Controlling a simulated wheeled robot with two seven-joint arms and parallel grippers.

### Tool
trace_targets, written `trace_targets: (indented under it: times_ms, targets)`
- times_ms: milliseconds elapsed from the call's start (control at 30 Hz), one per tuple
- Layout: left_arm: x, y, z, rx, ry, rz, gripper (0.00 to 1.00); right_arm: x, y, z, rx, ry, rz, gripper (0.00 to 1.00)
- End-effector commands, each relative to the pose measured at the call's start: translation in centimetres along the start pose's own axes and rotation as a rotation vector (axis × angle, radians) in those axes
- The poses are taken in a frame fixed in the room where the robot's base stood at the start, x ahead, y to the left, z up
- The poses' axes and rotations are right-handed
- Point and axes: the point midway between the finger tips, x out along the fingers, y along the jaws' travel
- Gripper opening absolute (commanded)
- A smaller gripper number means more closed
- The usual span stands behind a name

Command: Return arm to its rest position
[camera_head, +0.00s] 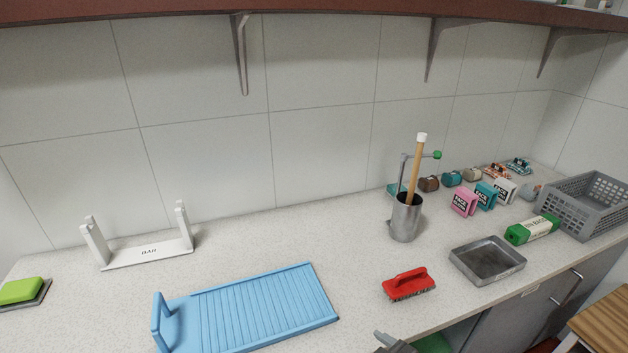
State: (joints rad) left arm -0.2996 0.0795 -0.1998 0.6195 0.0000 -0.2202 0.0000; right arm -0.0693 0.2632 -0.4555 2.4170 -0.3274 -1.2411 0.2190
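A grey piece that looks like the tip of my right gripper (393,343) shows at the bottom edge, in front of the counter's front edge. Most of it is cut off, so I cannot tell whether it is open or shut, or whether it holds anything. It is apart from the red brush (408,284) and to the right of the blue washboard (262,309). My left gripper is not in view.
The speckled counter (345,262) has free room between the washboard and a metal cup (406,218) with a wooden-handled tool. A metal tray (488,262), green-wrapped roll (532,229) and grey basket (588,207) stand right. A white rack (147,252) and green soap (22,290) are left.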

Motion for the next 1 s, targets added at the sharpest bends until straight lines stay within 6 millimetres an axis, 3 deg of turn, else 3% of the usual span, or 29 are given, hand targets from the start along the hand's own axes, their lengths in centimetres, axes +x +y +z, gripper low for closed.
trace_targets:
  times_ms: [33, 200, 300, 533, 600, 767, 867, 1000]
  targets:
    - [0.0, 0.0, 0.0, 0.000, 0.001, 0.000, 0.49, -0.8, 0.2, 3.5, 0.090, -0.097, 0.024, 0.76]
    - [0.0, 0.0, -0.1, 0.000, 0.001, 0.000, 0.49, -4.1, 0.5, 12.6, 0.281, -0.364, 0.085, 0.76]
    - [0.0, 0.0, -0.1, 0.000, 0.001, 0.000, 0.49, -6.2, 0.2, 16.5, 0.360, -0.484, 0.103, 0.76]
    - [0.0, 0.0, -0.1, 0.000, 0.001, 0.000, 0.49, -11.0, -1.4, 23.5, 0.498, -0.710, 0.123, 0.76]
    - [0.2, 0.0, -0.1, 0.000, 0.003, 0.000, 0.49, -8.6, -1.5, 25.0, 0.489, -0.708, 0.117, 0.76]
    - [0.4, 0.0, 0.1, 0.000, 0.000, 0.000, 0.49, -4.7, -2.3, 29.1, 0.488, -0.728, 0.109, 0.76]
    - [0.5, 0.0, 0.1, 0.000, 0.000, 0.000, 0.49, -2.2, -3.2, 32.4, 0.486, -0.743, 0.103, 0.76]
    - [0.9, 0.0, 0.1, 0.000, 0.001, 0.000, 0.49, 1.3, -5.2, 38.4, 0.485, -0.770, 0.089, 0.76]
